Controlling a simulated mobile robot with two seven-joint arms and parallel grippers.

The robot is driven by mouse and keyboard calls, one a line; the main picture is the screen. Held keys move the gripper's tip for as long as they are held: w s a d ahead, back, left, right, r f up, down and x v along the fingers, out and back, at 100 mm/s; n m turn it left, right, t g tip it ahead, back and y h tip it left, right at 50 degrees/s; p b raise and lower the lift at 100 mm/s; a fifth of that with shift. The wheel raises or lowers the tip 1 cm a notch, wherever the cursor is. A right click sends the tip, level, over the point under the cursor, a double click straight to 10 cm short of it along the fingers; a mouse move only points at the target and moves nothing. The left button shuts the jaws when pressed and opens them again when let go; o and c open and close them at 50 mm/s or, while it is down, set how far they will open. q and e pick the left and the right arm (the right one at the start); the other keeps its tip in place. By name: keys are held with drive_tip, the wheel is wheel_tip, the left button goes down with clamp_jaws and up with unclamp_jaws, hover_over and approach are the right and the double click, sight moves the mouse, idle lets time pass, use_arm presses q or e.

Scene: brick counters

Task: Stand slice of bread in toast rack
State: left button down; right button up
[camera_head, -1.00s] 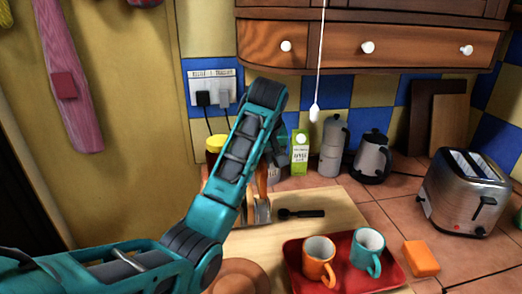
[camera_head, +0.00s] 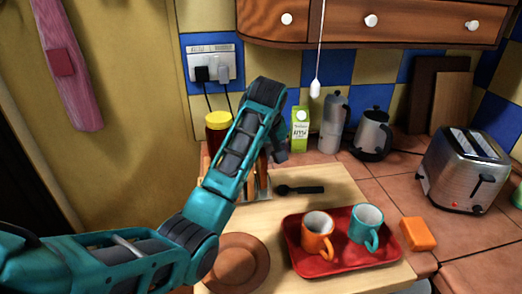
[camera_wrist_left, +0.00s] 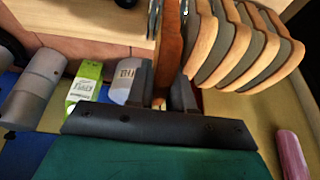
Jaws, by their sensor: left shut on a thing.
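My left gripper (camera_wrist_left: 168,92) is shut on a brown slice of bread (camera_wrist_left: 169,40), seen edge-on between its fingers in the left wrist view. Several other slices with tan crusts (camera_wrist_left: 222,45) stand in a row to the right of it there. Thin metal wires of the toast rack (camera_wrist_left: 187,8) show among them. In the head view the toast rack (camera_head: 265,188) stands on the wooden board, mostly hidden behind my left arm, with brown slice edges upright at it. Whether the held slice touches the rack cannot be told. My right gripper is not in view.
A black-handled utensil (camera_head: 300,189) lies right of the rack. A red tray (camera_head: 300,262) with two mugs and a brown plate (camera_head: 236,262) are nearer. A carton (camera_head: 300,130), moka pot (camera_head: 333,125), kettle (camera_head: 372,135) and jar (camera_head: 217,135) stand behind. A toaster (camera_head: 465,170) is right.

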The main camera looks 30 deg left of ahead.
use_arm(q)
drive_tip(key=c, duration=0.9)
unclamp_jaws()
drive_tip(key=v, duration=0.5)
drive_tip(key=shift+d+r, duration=0.25)
drive_tip(key=shift+r, duration=0.15)
drive_tip(key=shift+d+r, duration=0.1)
drive_tip(key=shift+r, duration=0.5)
drive_tip(key=shift+s+d+r, duration=0.1)
drive_tip(key=shift+s+r, duration=0.15)
drive_tip(key=shift+r, duration=0.05)
drive_tip(key=v, duration=0.5)
drive_tip(key=shift+s, duration=0.15)
